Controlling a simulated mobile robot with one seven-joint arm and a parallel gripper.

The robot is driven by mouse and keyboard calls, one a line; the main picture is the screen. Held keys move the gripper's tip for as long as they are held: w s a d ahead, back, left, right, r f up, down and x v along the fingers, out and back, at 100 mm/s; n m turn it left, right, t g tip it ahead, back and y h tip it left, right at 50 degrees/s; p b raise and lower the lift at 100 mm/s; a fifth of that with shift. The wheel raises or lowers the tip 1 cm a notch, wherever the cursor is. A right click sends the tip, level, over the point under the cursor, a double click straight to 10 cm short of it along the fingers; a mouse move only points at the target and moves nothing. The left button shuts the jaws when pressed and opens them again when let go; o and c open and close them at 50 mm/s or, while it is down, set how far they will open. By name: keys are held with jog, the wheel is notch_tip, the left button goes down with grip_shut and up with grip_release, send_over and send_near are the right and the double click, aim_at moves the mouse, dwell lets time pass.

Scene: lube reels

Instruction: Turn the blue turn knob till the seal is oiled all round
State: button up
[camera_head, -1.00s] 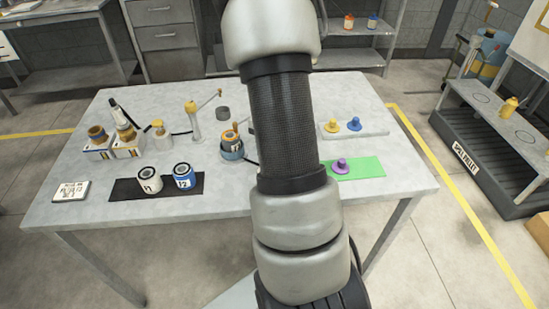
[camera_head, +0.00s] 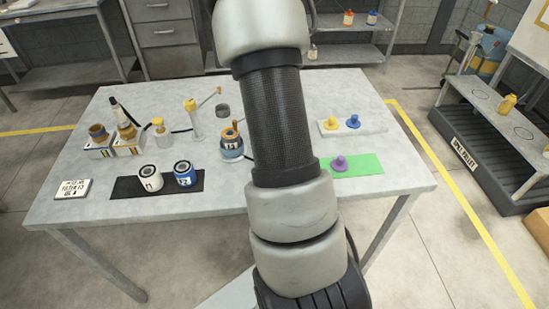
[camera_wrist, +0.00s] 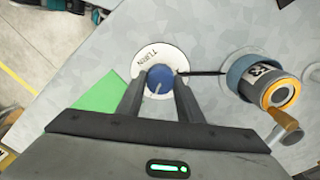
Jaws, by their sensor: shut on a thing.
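The blue turn knob (camera_wrist: 160,78) sits on a white disc marked TURN (camera_wrist: 150,55) in the wrist view. My gripper (camera_wrist: 161,88) is shut on the knob, one finger on each side. A dark cord or rod runs from the disc to a canister (camera_wrist: 252,84) in a blue holder. The canister has an orange ring (camera_wrist: 292,90) at its end and a brown-handled piece against it. How much of the ring is oiled cannot be told. In the head view the canister (camera_head: 232,146) stands left of my arm, which hides the knob and gripper.
A purple knob-shaped piece (camera_head: 339,164) is on a green mat (camera_head: 366,166). Yellow (camera_head: 331,124) and blue (camera_head: 353,122) pieces stand on a pale plate. The front of the table is clear.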

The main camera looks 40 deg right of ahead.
jog(key=o, duration=1.1)
jog(key=shift+c, duration=0.2)
notch_tip(320, 180, up, 17)
jog(key=p, duration=0.2)
jog(key=shift+r+p, duration=0.2)
jog(key=shift+p, duration=0.2)
jog(key=s+a+r+n+t+p, duration=0.35)
jog(key=a+r+n+p, duration=0.35)
jog(key=a+r, duration=0.8)
jog(key=s+a+r+n+t+p, duration=0.2)
jog(key=s+a+r+n, duration=0.4)
jog(key=s+a+n, duration=0.2)
jog(key=shift+s+a+r, duration=0.15)
jog(key=shift+a+r, duration=0.05)
jog(key=shift+a, duration=0.4)
